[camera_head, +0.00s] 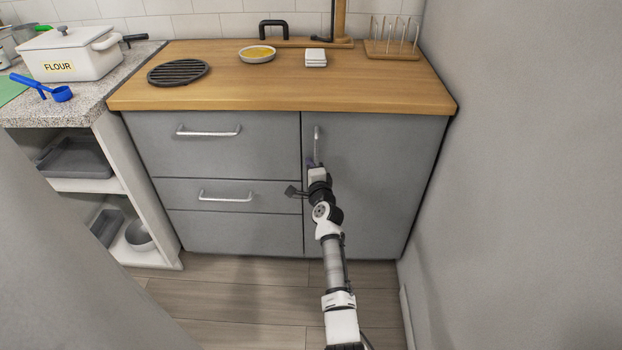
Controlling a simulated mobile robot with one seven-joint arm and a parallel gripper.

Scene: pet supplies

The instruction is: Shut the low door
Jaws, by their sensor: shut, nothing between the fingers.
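The low door (375,180) is the grey cabinet front at the right of the unit, under the wooden worktop. It looks flush with the drawer fronts beside it, with a thin dark seam at its left edge. Its vertical metal handle (317,139) sits near the upper left of the door. My gripper (314,166) is in front of the door, at the lower end of the handle. The fingers are small and partly hidden by my wrist, and they are shut and hold nothing. I cannot tell whether they touch the handle or the door.
Grey drawers (218,145) with metal handles are left of the door. The wooden worktop (400,92) holds a trivet (179,72), a dish (257,56) and a rack (392,40). A wall (520,180) stands close at the right. The floor (240,300) in front is clear.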

